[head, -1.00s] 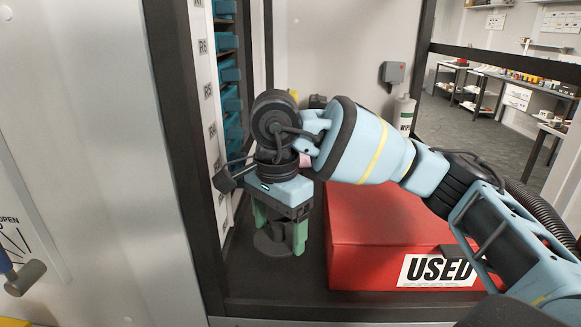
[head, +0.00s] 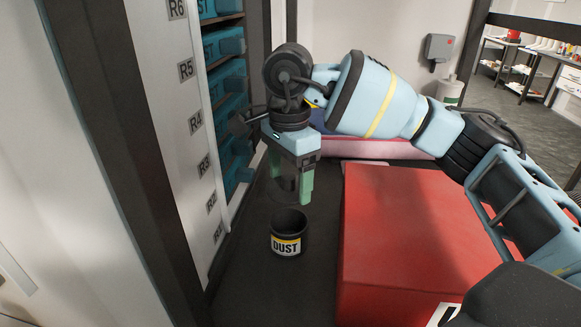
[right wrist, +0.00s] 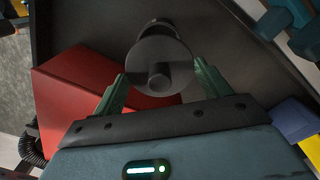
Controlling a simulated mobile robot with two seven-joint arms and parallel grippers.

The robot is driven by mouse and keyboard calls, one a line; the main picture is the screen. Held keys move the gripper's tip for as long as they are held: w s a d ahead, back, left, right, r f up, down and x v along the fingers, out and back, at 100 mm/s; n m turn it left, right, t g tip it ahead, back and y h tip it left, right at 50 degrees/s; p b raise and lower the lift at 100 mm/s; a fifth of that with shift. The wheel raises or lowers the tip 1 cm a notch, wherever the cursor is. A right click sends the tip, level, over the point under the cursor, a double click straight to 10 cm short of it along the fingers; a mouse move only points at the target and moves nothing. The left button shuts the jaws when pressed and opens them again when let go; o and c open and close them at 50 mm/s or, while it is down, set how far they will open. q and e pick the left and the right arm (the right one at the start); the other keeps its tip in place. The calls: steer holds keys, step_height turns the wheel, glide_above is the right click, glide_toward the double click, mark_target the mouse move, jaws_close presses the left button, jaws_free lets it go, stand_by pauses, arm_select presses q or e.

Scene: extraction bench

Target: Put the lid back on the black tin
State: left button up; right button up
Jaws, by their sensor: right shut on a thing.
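The black tin (head: 288,243), with a yellow and white DUST label, stands upright and open on the dark bench floor. My right gripper (head: 290,190) is just above it, its green fingers pointing down. It is shut on the dark round lid (right wrist: 160,65), whose knob faces the right wrist camera. In the head view the lid is a dim dark shape between the fingers, apart from the tin. In the right wrist view part of the tin (right wrist: 160,27) shows beyond the lid, which hides the rest. My left gripper is not in view.
A large red box (head: 420,235) stands close to the right of the tin. A rack with teal drawers (head: 228,92) and a dark upright post (head: 150,150) are on the left. The dark floor (head: 275,295) in front of the tin is clear.

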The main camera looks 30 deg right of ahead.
mark_target(289, 194)
steer(key=shift+a, duration=0.1)
steer(key=shift+f, duration=0.1)
steer(key=shift+f+b, duration=0.65)
steer(key=shift+f, duration=1.25)
steer(key=shift+f+b, duration=0.3)
steer(key=shift+f, duration=0.85)
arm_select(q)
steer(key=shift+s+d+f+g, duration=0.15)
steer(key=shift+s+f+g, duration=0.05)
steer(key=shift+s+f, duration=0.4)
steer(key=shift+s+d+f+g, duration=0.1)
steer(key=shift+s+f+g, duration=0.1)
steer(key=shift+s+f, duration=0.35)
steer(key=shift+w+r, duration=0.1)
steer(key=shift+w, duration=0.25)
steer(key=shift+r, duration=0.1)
arm_select(e)
steer(key=shift+f, duration=0.1)
